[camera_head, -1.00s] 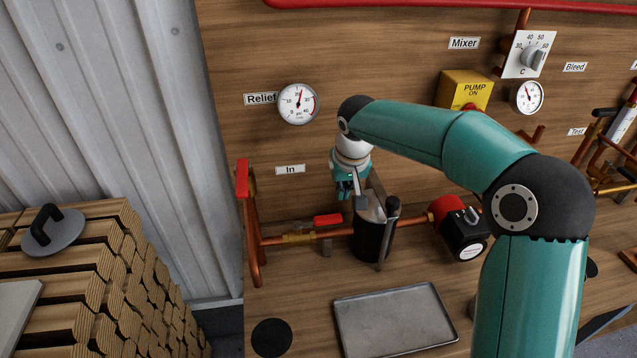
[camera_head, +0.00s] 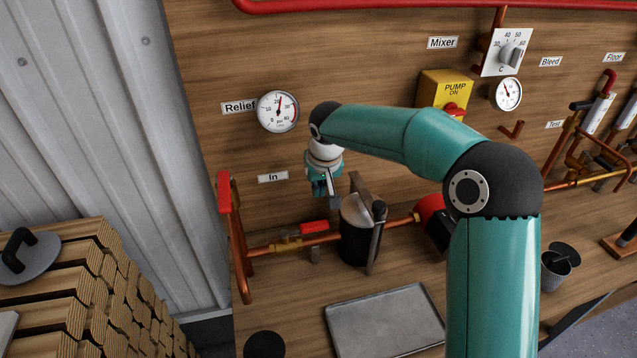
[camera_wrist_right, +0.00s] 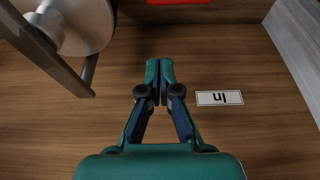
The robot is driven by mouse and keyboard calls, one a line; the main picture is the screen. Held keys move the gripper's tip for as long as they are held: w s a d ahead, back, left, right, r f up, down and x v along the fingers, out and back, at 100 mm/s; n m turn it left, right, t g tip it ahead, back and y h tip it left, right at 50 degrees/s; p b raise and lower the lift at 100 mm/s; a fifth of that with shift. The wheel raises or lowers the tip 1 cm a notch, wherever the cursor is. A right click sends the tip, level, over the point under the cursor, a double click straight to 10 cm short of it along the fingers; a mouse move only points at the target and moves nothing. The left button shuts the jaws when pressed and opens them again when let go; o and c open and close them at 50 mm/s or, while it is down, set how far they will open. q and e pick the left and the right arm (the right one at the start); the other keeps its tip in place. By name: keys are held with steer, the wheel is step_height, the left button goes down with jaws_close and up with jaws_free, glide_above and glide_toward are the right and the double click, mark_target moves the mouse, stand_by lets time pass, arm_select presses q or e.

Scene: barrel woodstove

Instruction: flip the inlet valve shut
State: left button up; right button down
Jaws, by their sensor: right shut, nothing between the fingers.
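The inlet valve has a red lever (camera_head: 314,227) that lies along the horizontal copper pipe, beside a brass body (camera_head: 285,246), below the "In" label (camera_head: 272,177). A red edge at the top of the wrist view (camera_wrist_right: 178,2) is probably this lever. My right gripper (camera_head: 326,190) is shut and empty, above the lever and apart from it. In the wrist view its fingertips (camera_wrist_right: 159,75) are together, beside the "In" label (camera_wrist_right: 219,98), which appears upside down. My left gripper is not in view.
A metal canister (camera_head: 356,238) with an upright bracket stands close to the right of the lever. Another red handle (camera_head: 223,192) stands upright on the left pipe. A metal tray (camera_head: 385,322) lies in front. The Relief gauge (camera_head: 278,111) is above left.

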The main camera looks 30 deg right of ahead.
mark_target(304, 229)
step_height(304, 229, down, 6)
steer(key=s+p, duration=0.1)
steer(key=s, duration=0.1)
steer(key=shift+a+r, duration=0.15)
steer(key=shift+a, duration=0.05)
